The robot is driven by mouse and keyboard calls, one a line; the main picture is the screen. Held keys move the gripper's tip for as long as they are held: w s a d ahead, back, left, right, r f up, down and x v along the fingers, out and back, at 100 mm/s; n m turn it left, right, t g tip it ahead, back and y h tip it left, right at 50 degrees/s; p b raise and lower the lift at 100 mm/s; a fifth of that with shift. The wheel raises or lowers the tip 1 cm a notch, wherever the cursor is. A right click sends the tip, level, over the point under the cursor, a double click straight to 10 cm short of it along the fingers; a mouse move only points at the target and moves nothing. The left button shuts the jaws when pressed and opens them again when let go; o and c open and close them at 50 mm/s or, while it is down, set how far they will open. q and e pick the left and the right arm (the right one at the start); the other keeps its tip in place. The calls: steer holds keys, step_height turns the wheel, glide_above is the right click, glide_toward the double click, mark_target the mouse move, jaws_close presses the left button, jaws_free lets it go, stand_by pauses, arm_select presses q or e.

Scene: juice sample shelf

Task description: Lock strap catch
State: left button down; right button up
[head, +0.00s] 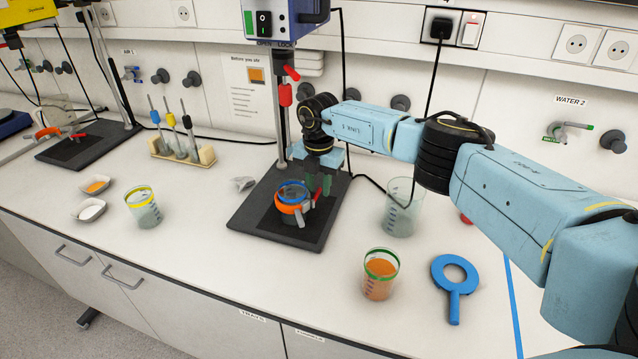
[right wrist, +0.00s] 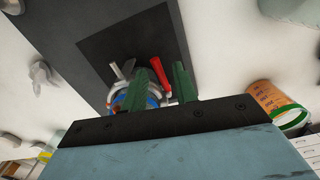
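A beaker (head: 291,213) stands on the black base plate of the stand, with an orange strap (head: 287,208) around it. In the right wrist view I see the beaker's rim and contents (right wrist: 122,101), partly hidden by a finger. A red lever (right wrist: 160,76), apparently the strap catch, sticks out beside the beaker. My right gripper (head: 320,182) reaches down at the beaker's right side. My left gripper is not in view.
The mixer stand's base plate (head: 249,222) lies under the beaker, its post behind. A clear beaker (head: 400,215), a beaker of orange liquid (head: 379,281) and a blue ring-handled tool (head: 454,305) stand or lie to the right. A yellow-rimmed beaker (head: 144,211) is left. The front bench centre is clear.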

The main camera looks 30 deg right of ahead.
mark_target(319, 192)
steer(key=shift+s+a+f, duration=0.1)
steer(key=shift+a+f, duration=0.05)
steer(key=shift+a, duration=0.15)
steer(key=shift+r+p, duration=0.75)
steer(key=shift+p, duration=0.1)
step_height(319, 192, up, 7)
steer(key=p, duration=0.5)
steer(key=shift+d, duration=0.25)
steer(key=shift+f, duration=0.15)
